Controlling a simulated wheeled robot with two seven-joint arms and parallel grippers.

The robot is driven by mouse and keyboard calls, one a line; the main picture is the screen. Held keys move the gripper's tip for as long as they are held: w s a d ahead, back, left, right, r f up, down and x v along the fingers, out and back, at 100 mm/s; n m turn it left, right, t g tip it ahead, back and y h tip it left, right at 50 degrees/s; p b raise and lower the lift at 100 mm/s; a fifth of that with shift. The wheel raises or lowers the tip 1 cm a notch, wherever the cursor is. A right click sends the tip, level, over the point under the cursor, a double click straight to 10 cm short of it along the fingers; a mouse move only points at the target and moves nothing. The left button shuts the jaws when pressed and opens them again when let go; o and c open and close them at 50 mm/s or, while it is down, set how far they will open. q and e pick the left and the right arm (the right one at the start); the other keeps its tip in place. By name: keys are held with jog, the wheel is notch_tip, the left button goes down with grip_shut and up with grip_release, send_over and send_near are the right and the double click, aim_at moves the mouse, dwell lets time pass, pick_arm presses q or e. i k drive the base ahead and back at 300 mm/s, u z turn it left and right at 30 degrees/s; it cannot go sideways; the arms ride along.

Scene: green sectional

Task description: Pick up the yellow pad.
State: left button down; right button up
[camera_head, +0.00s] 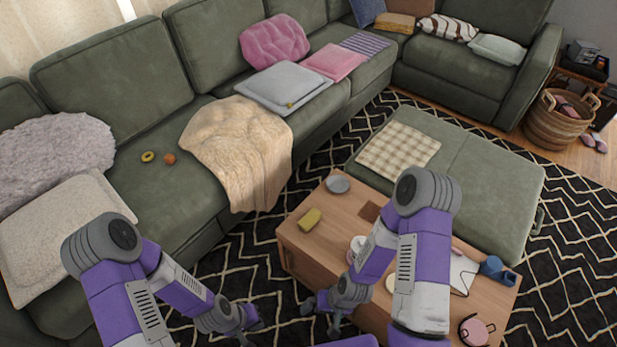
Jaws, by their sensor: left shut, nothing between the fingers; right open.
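The yellow pad (309,220) lies on the wooden coffee table (310,258), near its left edge. It looks like a small yellow block and nothing covers it. My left gripper (252,318) is shut and empty, low over the rug, below and left of the pad. My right gripper (318,308) is open and empty, beside the table's near left corner, below the pad in the picture. Neither gripper touches the pad.
A grey dish (338,183) and a brown square (370,211) lie near the pad. A green ottoman (490,185) stands behind the table, and the sofa (120,100) stands left.

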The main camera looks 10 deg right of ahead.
aim_at(307, 221)
jog(key=z, duration=1.1)
jog(key=k, duration=0.7)
jog(key=u, duration=1.1)
